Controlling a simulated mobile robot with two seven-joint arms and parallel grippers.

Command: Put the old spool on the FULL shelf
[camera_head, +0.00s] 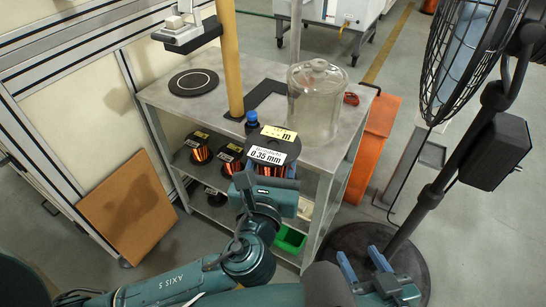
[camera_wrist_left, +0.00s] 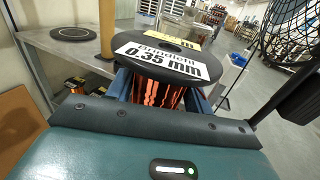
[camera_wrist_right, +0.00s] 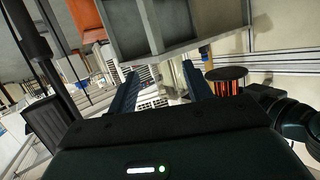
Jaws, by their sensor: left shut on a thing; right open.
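A spool (camera_head: 277,143) with a black flange, copper wire and a white "0.35 mm" label is held in my left gripper (camera_head: 268,172), beside the front of the grey cart (camera_head: 345,150). In the left wrist view the spool (camera_wrist_left: 160,62) sits upright between the blue fingers, its label facing up. More copper spools (camera_head: 198,153) (camera_head: 230,158) stand on the cart's shelf below the top. I cannot read a FULL sign on any shelf. My right gripper (camera_head: 362,260) is open and empty at the bottom of the head view, by the fan base.
The cart top carries a glass jar (camera_head: 316,105), a yellow post (camera_head: 231,60), a black disc (camera_head: 193,82) and a small blue-capped bottle (camera_head: 251,122). A green bin (camera_head: 290,240) sits low in the cart. A fan (camera_head: 430,195) stands right; a brown panel (camera_head: 128,205) leans left.

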